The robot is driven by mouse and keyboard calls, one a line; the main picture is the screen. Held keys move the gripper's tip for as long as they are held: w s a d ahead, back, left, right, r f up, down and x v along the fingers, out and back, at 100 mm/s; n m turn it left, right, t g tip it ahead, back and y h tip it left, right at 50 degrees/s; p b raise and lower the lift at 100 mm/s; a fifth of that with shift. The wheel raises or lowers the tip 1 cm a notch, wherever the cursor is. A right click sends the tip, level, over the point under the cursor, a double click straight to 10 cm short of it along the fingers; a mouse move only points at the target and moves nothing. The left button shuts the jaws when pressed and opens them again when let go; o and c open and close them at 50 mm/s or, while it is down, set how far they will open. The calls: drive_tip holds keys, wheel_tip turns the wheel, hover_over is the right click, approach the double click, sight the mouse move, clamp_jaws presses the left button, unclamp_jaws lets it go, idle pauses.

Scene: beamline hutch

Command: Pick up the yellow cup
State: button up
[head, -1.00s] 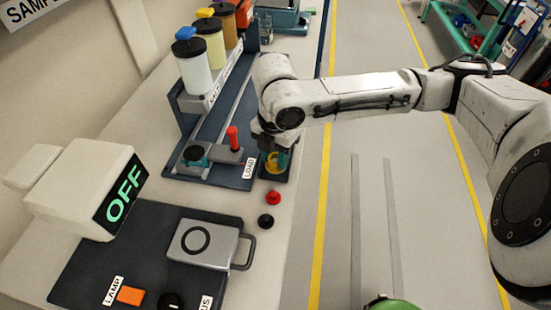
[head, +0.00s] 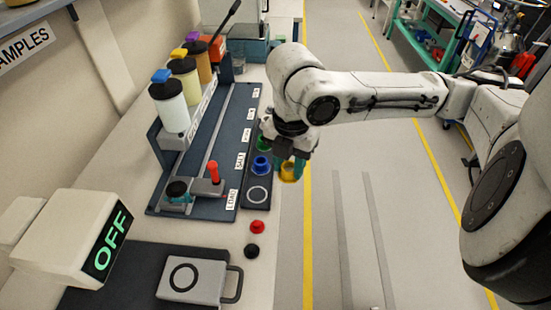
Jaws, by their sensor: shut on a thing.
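The yellow cup (head: 290,173) is held in my gripper (head: 290,168), which points downward from the arm. The jaws are shut on the cup, with a finger on each side of it. Gripper and cup appear just right of the dark cup holder strip (head: 256,197), near the bench's right edge; the exact height above it is hard to tell. The strip's front place, marked with a white ring, is empty. A blue cup (head: 261,166) and a green cup (head: 263,143) stand farther back on the strip, partly beside my gripper.
The dispenser rack with several coloured jars (head: 170,112) stands left of my gripper. A slider with a red handle (head: 213,172) sits on its base. Red (head: 257,227) and black (head: 252,251) knobs are at the bench front. The floor (head: 340,220) to the right is clear.

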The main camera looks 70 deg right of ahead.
drive_tip(key=shift+s+r+p, duration=0.85)
drive_tip(key=shift+r+p, duration=0.05)
drive_tip(key=shift+p, duration=2)
drive_tip(key=shift+s+d+r+p, duration=0.1)
drive_tip(key=shift+s+r+p, duration=0.1)
drive_tip(key=shift+s+p, duration=0.5)
drive_tip(key=shift+s+d+r+p, duration=0.1)
drive_tip(key=shift+s+r+p, duration=0.05)
drive_tip(key=shift+s+p, duration=0.6)
drive_tip(key=shift+s+d+r+p, duration=0.1)
drive_tip(key=shift+s+r+p, duration=0.1)
drive_tip(key=shift+s+p, duration=0.5)
drive_tip(key=shift+w, duration=0.1)
